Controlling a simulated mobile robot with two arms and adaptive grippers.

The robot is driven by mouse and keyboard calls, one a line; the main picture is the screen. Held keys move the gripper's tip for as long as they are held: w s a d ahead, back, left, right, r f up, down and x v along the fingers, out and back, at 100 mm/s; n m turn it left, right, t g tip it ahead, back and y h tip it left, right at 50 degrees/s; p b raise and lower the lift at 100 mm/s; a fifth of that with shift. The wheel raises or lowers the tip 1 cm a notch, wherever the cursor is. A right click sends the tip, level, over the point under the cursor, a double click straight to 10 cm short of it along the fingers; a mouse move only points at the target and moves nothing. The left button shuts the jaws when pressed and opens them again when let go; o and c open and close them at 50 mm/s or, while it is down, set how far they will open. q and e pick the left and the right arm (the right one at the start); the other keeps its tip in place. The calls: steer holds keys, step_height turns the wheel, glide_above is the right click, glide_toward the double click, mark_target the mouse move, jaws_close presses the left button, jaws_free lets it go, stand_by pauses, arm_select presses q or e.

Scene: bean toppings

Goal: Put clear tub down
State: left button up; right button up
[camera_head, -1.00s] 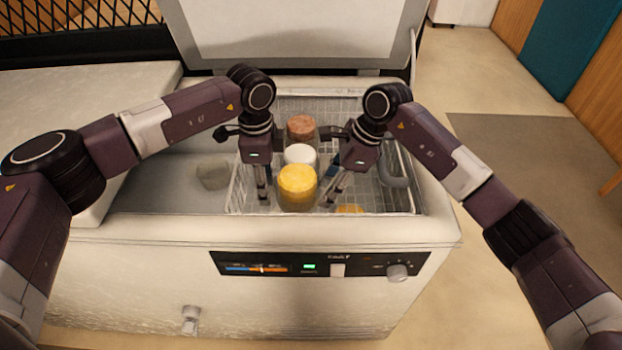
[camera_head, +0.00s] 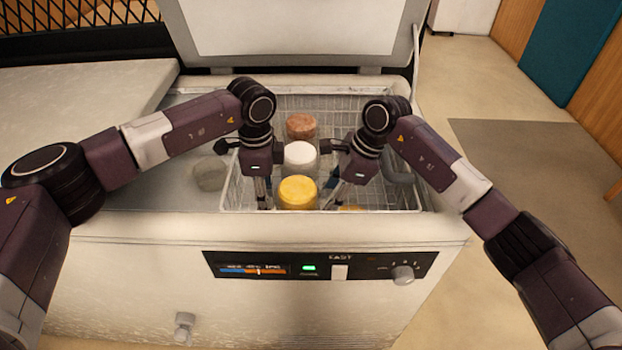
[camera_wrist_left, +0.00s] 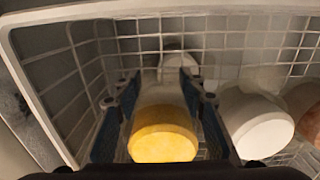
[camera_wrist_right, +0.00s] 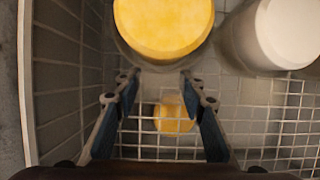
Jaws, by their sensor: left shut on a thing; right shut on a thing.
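The clear tub with the yellow top (camera_head: 297,193) is upright inside the wire basket (camera_head: 232,192), near its front. It shows between the fingers in the left wrist view (camera_wrist_left: 163,136) and beyond the fingertips in the right wrist view (camera_wrist_right: 164,25).
A white-topped tub (camera_head: 300,156) and a brown-topped tub (camera_head: 300,126) stand behind it in the basket. Another yellow piece (camera_wrist_right: 173,116) lies lower, below the right fingers. The freezer lid (camera_head: 290,25) is open. A grey block (camera_head: 210,174) lies left of the basket.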

arm_select(q)
steer(key=shift+f+b, duration=0.4)
steer(key=shift+f, duration=0.2)
arm_select(e)
steer(key=shift+f, duration=0.55)
arm_select(q)
steer(key=o, duration=1.2)
steer(key=shift+r, duration=0.2)
steer(key=shift+c, duration=0.2)
arm_select(e)
steer(key=o, duration=1.2)
steer(key=shift+r, duration=0.15)
steer(key=shift+c, duration=0.2)
arm_select(q)
step_height(320, 180, up, 11)
steer(key=shift+f, duration=0.1)
arm_select(e)
steer(key=shift+r, duration=0.1)
arm_select(q)
steer(key=shift+r, duration=0.6)
arm_select(e)
steer(key=v, duration=1.2)
